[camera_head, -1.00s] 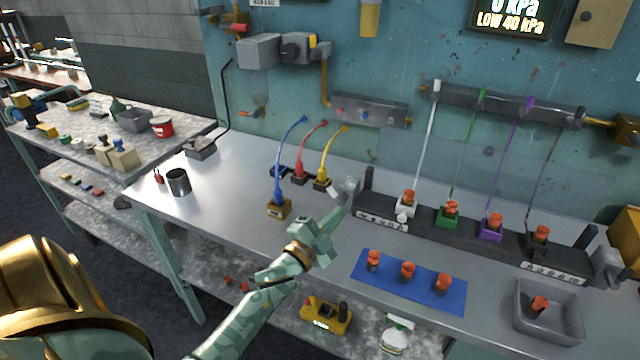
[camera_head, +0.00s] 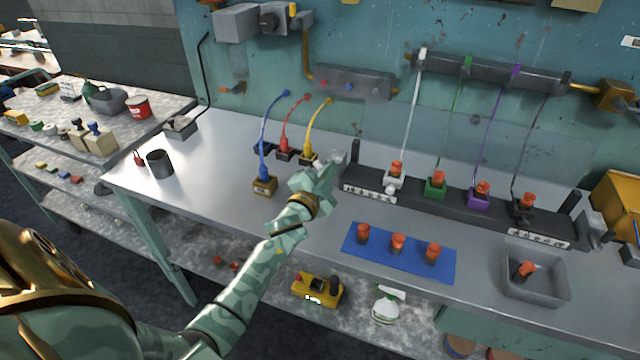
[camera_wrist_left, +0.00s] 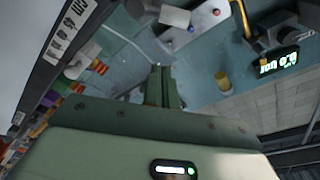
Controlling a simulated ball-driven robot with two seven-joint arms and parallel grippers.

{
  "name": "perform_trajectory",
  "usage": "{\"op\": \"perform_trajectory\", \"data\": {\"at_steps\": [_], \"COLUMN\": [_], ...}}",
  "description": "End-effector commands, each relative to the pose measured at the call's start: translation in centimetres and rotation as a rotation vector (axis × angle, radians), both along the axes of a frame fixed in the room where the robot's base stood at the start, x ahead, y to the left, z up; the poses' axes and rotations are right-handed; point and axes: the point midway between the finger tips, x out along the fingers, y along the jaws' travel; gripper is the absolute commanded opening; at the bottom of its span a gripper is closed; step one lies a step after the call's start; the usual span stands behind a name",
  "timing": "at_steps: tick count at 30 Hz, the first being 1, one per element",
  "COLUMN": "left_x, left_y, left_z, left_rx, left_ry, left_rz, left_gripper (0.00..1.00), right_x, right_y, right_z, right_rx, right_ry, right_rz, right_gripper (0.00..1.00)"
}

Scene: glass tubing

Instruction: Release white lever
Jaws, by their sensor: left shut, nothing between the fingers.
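The white lever (camera_head: 390,189) is a small pale knob at the front of the white holder (camera_head: 396,179), on the left part of the black rack (camera_head: 458,207). An orange-topped piece stands in that holder, and a thin white line rises from behind it to the wall bar. My left gripper (camera_head: 333,165) is just left of the rack's left end, apart from the white lever. Its fingers are together and empty, and they show in the left wrist view (camera_wrist_left: 160,85). I cannot make out the white lever in that view. My right gripper is out of view.
Green (camera_head: 435,186) and purple (camera_head: 480,195) holders and a dark one continue along the rack. A blue mat (camera_head: 400,268) with orange-topped pieces and a grey bin (camera_head: 536,288) lie in front. Blue, red and yellow cables stand left of my gripper. The bench's left part is mostly clear.

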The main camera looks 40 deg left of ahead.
Motion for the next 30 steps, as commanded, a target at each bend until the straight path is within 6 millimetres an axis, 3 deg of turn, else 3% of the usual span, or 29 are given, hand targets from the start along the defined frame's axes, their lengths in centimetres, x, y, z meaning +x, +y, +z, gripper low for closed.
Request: {"op": "perform_trajectory", "data": {"at_steps": [5,12,26,30], "left_x": [3.7,2.1,1.8,1.6], "left_y": [0.5,2.8,3.3,4.3], "left_z": [0.2,-2.0,-2.2,-2.5], "left_rx": [0.001,0.001,0.000,0.000], "left_ry": [0.000,0.003,0.000,0.001], "left_rz": [0.000,0.000,0.000,0.000], "left_gripper": [0.00,0.00,0.00,0.00], "right_x": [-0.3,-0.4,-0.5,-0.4], "right_y": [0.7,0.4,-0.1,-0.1], "right_z": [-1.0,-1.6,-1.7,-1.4], "right_rx": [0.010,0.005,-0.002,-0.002], "right_ry": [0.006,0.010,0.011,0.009], "right_rz": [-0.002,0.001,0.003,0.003], "right_gripper": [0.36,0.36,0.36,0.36]}}
